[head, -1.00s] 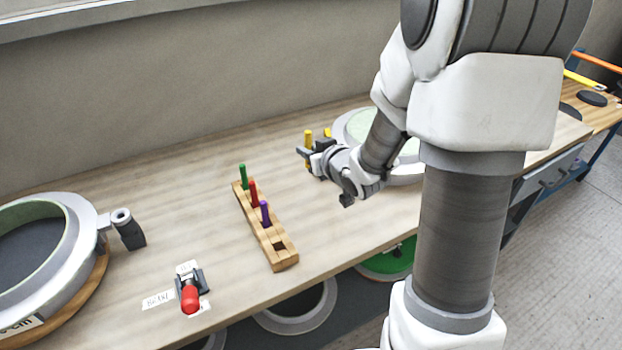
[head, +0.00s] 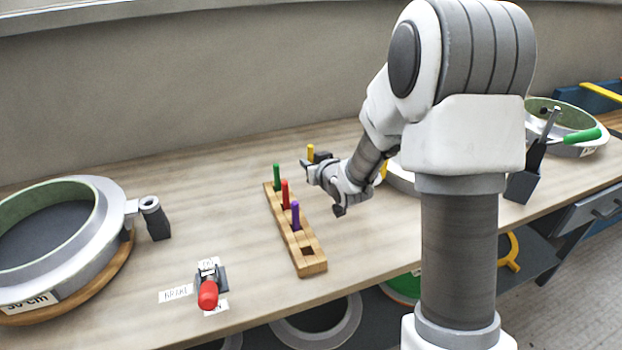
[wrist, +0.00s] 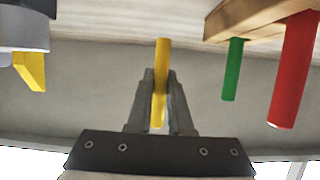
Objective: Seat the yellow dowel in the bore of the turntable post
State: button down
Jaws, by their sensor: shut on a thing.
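The yellow dowel (head: 310,152) is upright in my gripper (head: 316,166), behind and to the right of the peg rack in the head view. In the wrist view the dowel (wrist: 161,75) stands between the two grey fingers of my gripper (wrist: 160,90), which are shut on it. One end sticks out past the fingertips. The turntable post (head: 153,218) is a dark stub with a light ring-shaped top beside the left mould. My gripper is well to its right and apart from it. The inside of the bore is too small to make out.
A wooden rack (head: 312,265) holds green (head: 277,177), red (head: 285,194) and purple (head: 295,215) pegs. A red-handled brake clamp (head: 208,293) stands near the front edge. The left mould (head: 105,230) rests on a wooden turntable (head: 95,288). Bare table lies between post and rack.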

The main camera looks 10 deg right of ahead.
jog(key=shift+f+b, duration=0.55)
jog(key=shift+f, duration=1.45)
jog(key=shift+f, duration=0.2)
jog(key=c, duration=0.8)
grip_release()
jog(key=shift+c, duration=0.2)
